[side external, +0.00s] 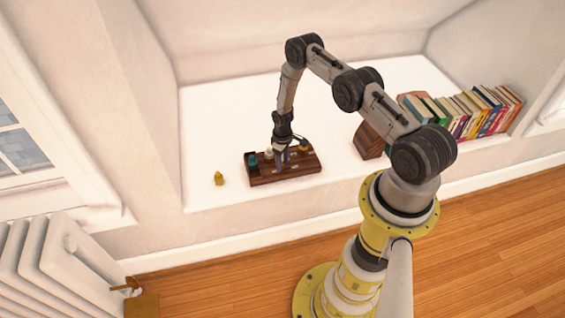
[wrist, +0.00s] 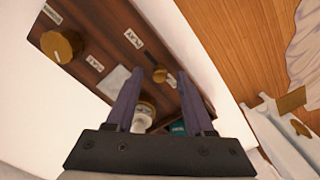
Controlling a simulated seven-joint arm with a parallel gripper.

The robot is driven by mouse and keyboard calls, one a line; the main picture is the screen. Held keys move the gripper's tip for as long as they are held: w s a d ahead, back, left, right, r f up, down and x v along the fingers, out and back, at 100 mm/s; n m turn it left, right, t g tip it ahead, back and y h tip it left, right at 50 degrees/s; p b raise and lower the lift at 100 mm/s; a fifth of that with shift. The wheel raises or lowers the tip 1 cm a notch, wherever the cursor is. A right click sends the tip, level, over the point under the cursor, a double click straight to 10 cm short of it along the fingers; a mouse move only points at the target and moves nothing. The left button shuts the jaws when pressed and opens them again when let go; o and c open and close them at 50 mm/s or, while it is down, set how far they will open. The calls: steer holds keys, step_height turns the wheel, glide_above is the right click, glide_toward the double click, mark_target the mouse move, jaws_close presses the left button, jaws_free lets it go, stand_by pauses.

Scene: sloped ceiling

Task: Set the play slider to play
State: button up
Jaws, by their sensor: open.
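The dark wooden board (side external: 312,162) lies on a white ledge; it also fills the upper left of the wrist view (wrist: 110,25). A white label (wrist: 133,38) on it seems to read PLAY. Another white label (wrist: 95,62), too small to read surely, sits left of it. A small brass knob with a dark part beside it (wrist: 172,79), possibly the slider handle, appears between my fingertips. My gripper (wrist: 160,76) is open and points down over the board; it also shows in the side view (side external: 280,168). I cannot tell whether the fingers touch the knob.
A larger brass knob (wrist: 62,45) stands on the board. A white piece (wrist: 142,117) and a teal piece (wrist: 178,127) show between my fingers. A small yellow object (side external: 218,178) sits left of the board. Books (side external: 470,112) stand at right. The ledge left of the board is mostly clear.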

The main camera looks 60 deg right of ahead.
steer(key=shift+f, duration=0.25)
jaws_close()
stand_by(1.4)
